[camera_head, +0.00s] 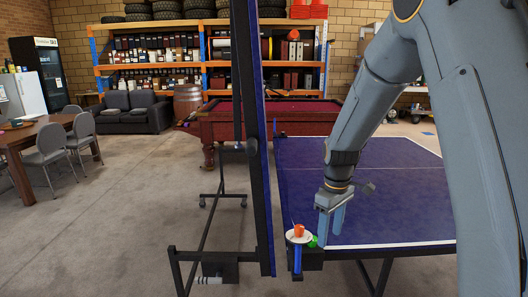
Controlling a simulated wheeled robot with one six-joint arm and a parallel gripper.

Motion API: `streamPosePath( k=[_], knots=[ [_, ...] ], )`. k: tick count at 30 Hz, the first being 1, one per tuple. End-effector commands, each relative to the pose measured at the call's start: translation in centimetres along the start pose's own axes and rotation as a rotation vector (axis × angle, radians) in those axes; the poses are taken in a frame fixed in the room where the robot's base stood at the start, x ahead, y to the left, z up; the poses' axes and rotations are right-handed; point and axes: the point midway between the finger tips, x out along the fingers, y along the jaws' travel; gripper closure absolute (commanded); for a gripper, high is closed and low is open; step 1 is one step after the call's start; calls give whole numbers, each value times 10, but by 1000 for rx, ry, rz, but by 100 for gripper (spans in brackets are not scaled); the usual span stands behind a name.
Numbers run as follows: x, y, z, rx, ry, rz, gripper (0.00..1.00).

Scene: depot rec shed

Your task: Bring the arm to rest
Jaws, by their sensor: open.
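My gripper (331,222) hangs at the end of my arm on the right side of the view, pointing down. Its two fingers are apart, and I see nothing between them. It is over the near left corner of the blue table-tennis table (375,195). I cannot tell whether a finger touches the green piece.
The folded-up table half (256,130) stands upright close to the left of my gripper, with its black wheeled frame (205,265) below. A red pool table (300,120) stands behind. Grey chairs (52,142) and a wooden table (30,135) are at left. The concrete floor at left-centre is clear.

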Motion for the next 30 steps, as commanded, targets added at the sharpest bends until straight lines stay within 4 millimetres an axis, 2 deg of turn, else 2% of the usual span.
streamPosePath(
  k=[5,11,14,21,24,30],
  knots=[
    [5,-15,14,79,5,4,49],
    [15,-38,42,217,13,9,49],
    [23,-55,60,307,19,12,49],
    [55,-110,121,592,38,17,49],
    [64,-126,138,672,44,18,49],
    [69,-136,151,731,47,18,49]
  ],
)
